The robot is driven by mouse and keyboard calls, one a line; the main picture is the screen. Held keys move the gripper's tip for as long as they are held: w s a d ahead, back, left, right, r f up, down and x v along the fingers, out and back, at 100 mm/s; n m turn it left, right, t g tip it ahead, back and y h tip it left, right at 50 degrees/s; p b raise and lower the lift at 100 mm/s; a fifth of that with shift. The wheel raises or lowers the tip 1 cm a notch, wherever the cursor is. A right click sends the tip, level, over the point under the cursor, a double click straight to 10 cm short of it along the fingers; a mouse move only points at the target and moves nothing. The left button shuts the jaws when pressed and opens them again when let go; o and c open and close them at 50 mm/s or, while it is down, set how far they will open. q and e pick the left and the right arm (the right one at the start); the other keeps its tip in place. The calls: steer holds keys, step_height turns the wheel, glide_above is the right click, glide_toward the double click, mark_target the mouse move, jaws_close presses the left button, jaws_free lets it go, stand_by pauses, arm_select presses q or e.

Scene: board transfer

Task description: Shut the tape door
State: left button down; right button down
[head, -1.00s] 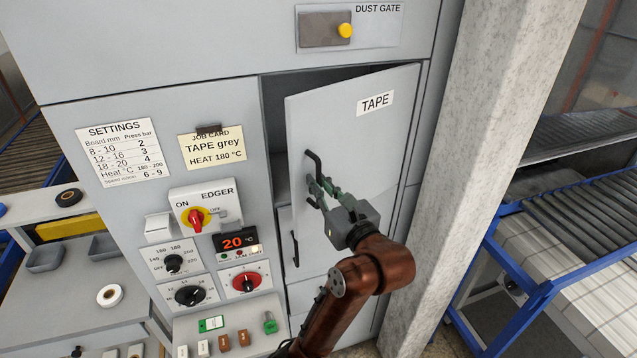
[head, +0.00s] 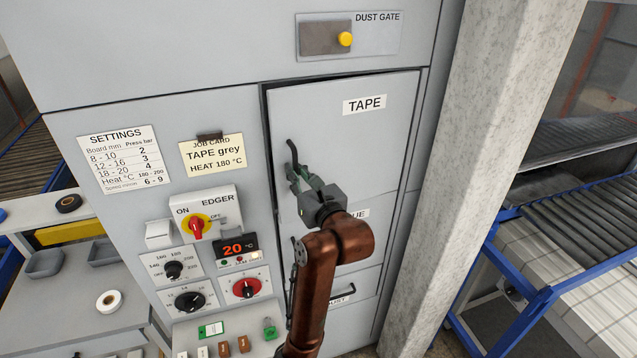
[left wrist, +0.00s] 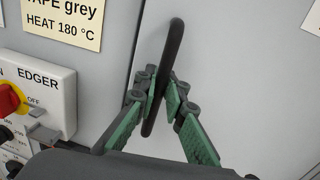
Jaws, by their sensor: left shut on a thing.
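The tape door (head: 352,135) is a grey panel with a "TAPE" label at its upper right. In the head view it sits nearly flush with the cabinet front, with a thin dark gap along its left and top edges. I cannot tell whether it is fully closed. Its black bar handle (head: 291,153) is near the left edge. My left gripper (head: 298,180) is shut on this handle; the left wrist view shows its green finger pads (left wrist: 164,92) on both sides of the handle bar (left wrist: 170,65). My right gripper is not in view.
Left of the door are the job card (head: 212,153), the settings sheet (head: 123,158) and the edger switch panel (head: 205,213). A yellow dust gate knob (head: 345,39) is above. A concrete pillar (head: 470,150) stands close on the right, with a roller conveyor (head: 590,225) beyond it.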

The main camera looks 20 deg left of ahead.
mark_target(291, 185)
arm_select(q)
steer(key=x, duration=0.3)
steer(key=shift+a, duration=0.1)
steer(key=shift+w+a+r, duration=0.15)
steer(key=shift+w, duration=0.05)
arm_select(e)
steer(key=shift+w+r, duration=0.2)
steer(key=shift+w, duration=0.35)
arm_select(q)
steer(key=c, duration=2)
jaws_free()
steer(key=shift+c, duration=0.2)
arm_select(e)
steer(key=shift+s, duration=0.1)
arm_select(q)
steer(key=v, duration=0.7)
steer(key=shift+s, duration=0.1)
